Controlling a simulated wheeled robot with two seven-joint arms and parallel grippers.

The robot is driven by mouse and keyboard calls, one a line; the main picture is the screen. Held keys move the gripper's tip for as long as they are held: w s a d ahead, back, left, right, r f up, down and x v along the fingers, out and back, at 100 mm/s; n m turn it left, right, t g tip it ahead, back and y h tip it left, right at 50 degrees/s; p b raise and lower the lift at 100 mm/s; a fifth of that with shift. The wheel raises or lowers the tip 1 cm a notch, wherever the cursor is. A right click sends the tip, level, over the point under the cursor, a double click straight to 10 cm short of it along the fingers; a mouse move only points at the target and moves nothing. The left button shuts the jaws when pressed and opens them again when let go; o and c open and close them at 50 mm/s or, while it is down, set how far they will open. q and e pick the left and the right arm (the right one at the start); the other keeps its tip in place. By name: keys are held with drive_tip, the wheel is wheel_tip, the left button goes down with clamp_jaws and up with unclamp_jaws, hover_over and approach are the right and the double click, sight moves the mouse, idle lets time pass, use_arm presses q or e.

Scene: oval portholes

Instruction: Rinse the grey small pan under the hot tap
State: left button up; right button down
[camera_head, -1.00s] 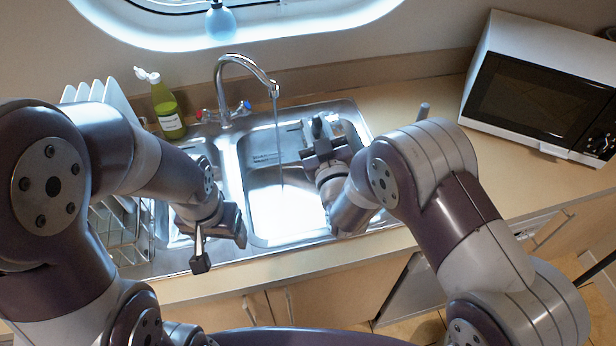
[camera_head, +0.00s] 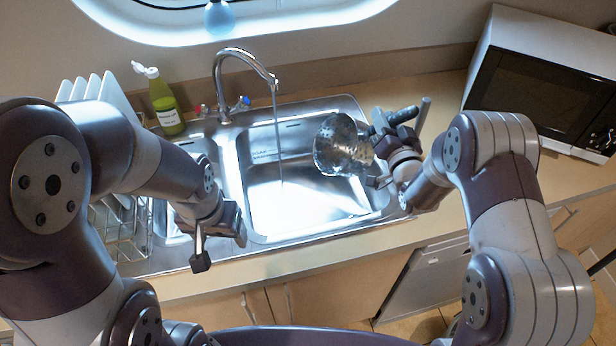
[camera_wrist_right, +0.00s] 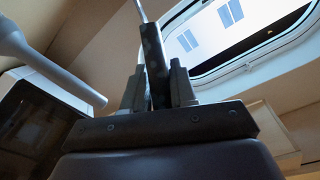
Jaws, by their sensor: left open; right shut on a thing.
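The grey small pan (camera_head: 336,148) is shiny metal and hangs tilted over the right part of the sink basin, right of the water stream (camera_head: 277,140) and apart from it. My right gripper (camera_head: 386,124) is shut on its handle, at the basin's right edge. The right wrist view shows the dark handle (camera_wrist_right: 155,65) between the fingers; the pan's bowl is not visible there. The chrome tap (camera_head: 243,56) is running into the basin. It has a red-marked knob (camera_head: 203,110) and a blue-marked knob (camera_head: 244,102). My left gripper (camera_head: 220,235) is open and empty over the sink's front left.
A green bottle (camera_head: 166,104) stands left of the tap. A rack with white plates (camera_head: 112,96) is at the left. A white microwave (camera_head: 540,85) stands on the right counter. A grey rod (camera_head: 423,112) sticks up just right of my right gripper.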

drive_tip(key=w+d+r+m+p, duration=0.2)
drive_tip(key=w+d+m+p, duration=0.1)
drive_tip(key=d, duration=0.4)
drive_tip(key=w+d+r+m+g+p, duration=0.1)
drive_tip(key=w+d+r+m+p, duration=0.2)
drive_tip(key=d+m+p, duration=0.2)
drive_tip(key=shift+d+m+p, duration=0.3)
drive_tip(key=shift+d+m, duration=0.9)
drive_tip(key=shift+d, duration=0.1)
drive_tip(key=shift+w, duration=0.1)
